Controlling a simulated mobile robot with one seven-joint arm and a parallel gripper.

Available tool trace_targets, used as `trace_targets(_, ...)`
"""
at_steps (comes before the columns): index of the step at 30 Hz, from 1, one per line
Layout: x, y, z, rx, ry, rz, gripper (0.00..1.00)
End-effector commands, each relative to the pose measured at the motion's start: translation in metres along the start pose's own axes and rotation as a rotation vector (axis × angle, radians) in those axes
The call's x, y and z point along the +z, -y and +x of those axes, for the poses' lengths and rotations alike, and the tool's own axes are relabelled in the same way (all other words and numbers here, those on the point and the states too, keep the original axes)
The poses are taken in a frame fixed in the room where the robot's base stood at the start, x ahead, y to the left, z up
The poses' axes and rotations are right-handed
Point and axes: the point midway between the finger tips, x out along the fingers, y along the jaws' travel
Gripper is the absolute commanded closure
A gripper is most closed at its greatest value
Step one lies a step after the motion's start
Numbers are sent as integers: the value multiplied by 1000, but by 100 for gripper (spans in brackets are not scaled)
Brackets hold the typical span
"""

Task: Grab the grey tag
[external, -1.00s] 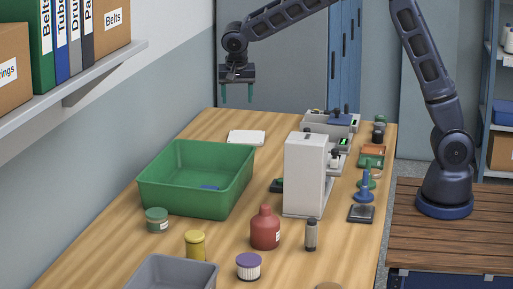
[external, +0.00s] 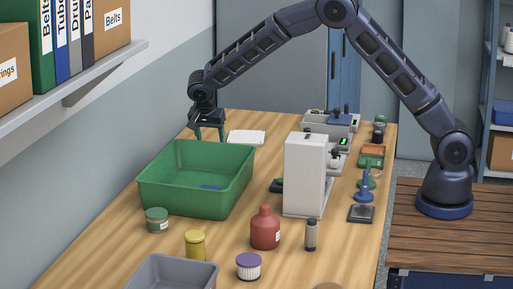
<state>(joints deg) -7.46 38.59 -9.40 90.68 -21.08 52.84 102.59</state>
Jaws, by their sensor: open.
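I cannot make out a grey tag in the external view; it may be hidden or too small to tell. My gripper (external: 209,134) is open and points down at the far left of the wooden table. It is just beyond the back rim of the green bin (external: 190,192), left of a white pad (external: 246,137). I see nothing between its fingers. The surface under the fingertips is partly hidden by the bin.
A white machine (external: 305,175) stands mid-table. A red bottle (external: 265,230), yellow jar (external: 195,245), green-lidded jar (external: 157,220), purple-lidded jar (external: 248,266) and grey bin (external: 172,273) are nearer the front. A loaded shelf (external: 75,75) overhangs the left.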

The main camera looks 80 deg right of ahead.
Motion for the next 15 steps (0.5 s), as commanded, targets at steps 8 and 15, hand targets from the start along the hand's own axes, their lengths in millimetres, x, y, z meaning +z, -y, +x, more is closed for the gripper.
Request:
trace_targets(8,0,0,22,1,0,0,38)
trace_targets(15,2,3,52,2,0,0,38)
